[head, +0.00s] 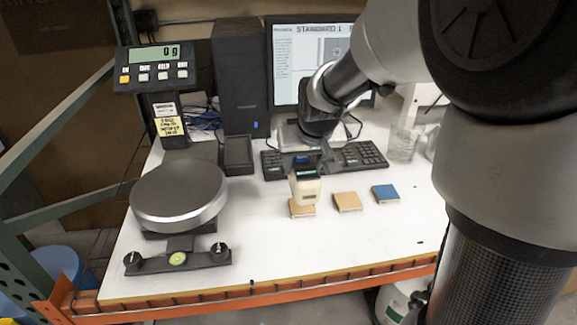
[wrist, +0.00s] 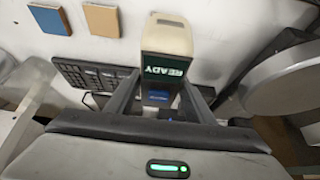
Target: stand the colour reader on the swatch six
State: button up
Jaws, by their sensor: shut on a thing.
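The cream colour reader (head: 306,190) is upright in my gripper (head: 306,165), directly over the left tan swatch (head: 300,211). I cannot tell whether its foot touches the swatch. In the wrist view the reader (wrist: 166,38) sits between the fingers of my gripper (wrist: 160,92), and its green screen reads READY. A second tan swatch (head: 347,202) and a blue swatch (head: 385,194) lie in a row to the right. The wrist view also shows a tan swatch (wrist: 101,20) and the blue swatch (wrist: 49,19). No swatch numbers are readable.
A keyboard (head: 358,157) and monitor (head: 295,55) stand behind. A round scale platform (head: 178,193) is at left, with its display (head: 155,67) reading 0 g. A glass beaker (head: 403,146) stands at back right. The white table (head: 330,245) is clear in front of the swatches.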

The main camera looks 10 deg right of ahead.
jog(key=shift+f+b, duration=0.35)
jog(key=shift+f, duration=2.15)
jog(key=shift+f, duration=0.15)
jog(key=o, duration=1.6)
jog(key=shift+f, duration=0.1)
